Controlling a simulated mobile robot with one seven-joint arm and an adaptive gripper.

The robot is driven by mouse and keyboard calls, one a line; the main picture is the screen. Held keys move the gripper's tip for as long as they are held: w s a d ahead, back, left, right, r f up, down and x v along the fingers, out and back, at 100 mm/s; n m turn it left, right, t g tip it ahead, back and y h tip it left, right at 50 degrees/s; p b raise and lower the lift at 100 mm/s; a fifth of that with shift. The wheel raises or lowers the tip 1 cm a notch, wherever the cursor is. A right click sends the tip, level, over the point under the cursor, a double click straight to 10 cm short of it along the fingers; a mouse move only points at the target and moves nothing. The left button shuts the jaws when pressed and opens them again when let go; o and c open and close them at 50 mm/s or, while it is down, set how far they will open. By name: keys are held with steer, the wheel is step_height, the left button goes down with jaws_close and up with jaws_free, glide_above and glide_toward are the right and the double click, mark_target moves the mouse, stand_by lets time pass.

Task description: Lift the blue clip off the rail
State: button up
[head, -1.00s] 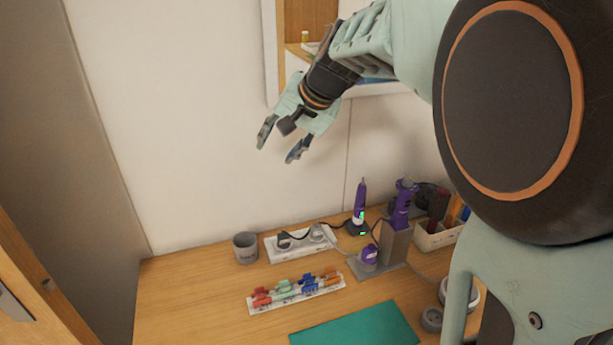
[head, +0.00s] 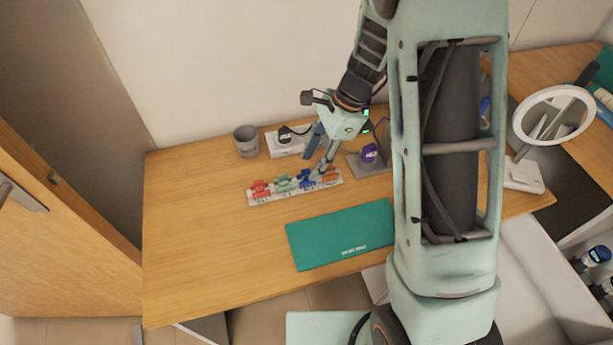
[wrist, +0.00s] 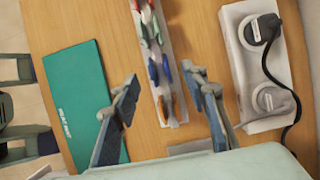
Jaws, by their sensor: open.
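A white rail (head: 288,194) lies on the wooden desk with a row of coloured clips on it. The blue clip (head: 306,180) sits between the green clip (head: 283,183) and the orange clip (head: 329,175). My gripper (head: 315,166) is open and empty, pointing down over the blue and orange end of the rail and partly covering it. In the wrist view, my open fingers (wrist: 160,75) lie on either side of the rail (wrist: 175,124), with the blue clip (wrist: 153,71) between the fingertips. I see no finger contact; the exact height gap is unclear.
A teal mat (head: 340,236) lies in front of the rail. A grey cup (head: 246,141) and a white power strip (wrist: 245,65) with plugs and a cable stand behind it. A purple device (head: 370,153) on a grey stand is at the right. The desk left of the rail is clear.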

mark_target(309, 172)
steer(key=shift+x, duration=2.7)
steer(key=shift+d, duration=0.15)
steer(key=c, duration=0.9)
